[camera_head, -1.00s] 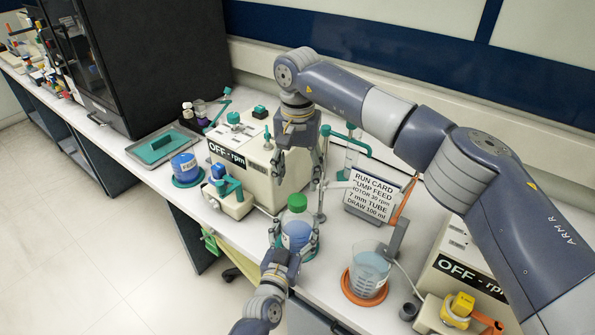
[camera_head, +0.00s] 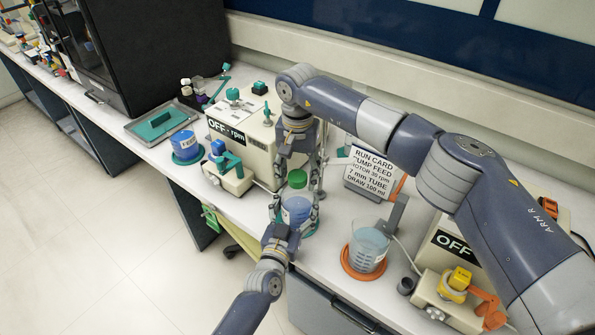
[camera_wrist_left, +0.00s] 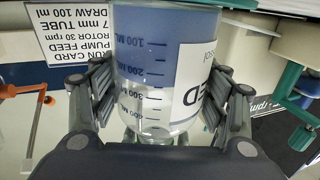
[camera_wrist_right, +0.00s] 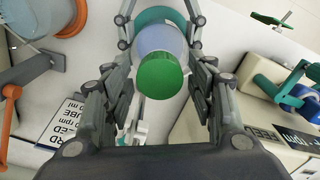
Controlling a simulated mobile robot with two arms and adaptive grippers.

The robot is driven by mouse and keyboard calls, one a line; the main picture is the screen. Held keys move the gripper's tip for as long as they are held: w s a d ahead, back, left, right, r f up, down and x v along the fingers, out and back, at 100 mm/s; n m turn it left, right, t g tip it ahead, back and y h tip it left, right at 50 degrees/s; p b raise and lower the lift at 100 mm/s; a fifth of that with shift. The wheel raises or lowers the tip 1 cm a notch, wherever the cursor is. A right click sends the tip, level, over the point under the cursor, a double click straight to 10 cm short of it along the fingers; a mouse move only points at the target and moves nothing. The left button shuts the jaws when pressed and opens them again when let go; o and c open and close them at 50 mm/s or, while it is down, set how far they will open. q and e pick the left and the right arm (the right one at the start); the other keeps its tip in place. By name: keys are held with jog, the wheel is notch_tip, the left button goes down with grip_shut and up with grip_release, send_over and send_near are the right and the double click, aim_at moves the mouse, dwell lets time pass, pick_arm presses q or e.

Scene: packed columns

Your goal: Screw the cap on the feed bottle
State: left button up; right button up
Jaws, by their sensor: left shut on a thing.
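The feed bottle (camera_head: 296,210), clear with blue liquid and a white label, stands upright near the bench's front edge. My left gripper (camera_head: 295,222) is shut around its body from the front; its fingers flank the bottle in the left wrist view (camera_wrist_left: 160,75). The green cap (camera_head: 297,179) sits on top of the bottle; how tightly it is seated cannot be told. My right gripper (camera_head: 298,170) points down from above, its fingers apart on either side of the cap. In the right wrist view the cap (camera_wrist_right: 160,75) shows between the fingers with gaps on both sides.
A beaker (camera_head: 368,249) on an orange ring stands right of the bottle. A run card (camera_head: 372,172) stands behind. A pump marked OFF (camera_head: 240,145) is at left, another pump (camera_head: 455,262) at right. A blue-filled labelled vessel (camera_head: 186,146) stands further left.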

jog(key=c, duration=0.8)
jog(key=shift+m, duration=0.3)
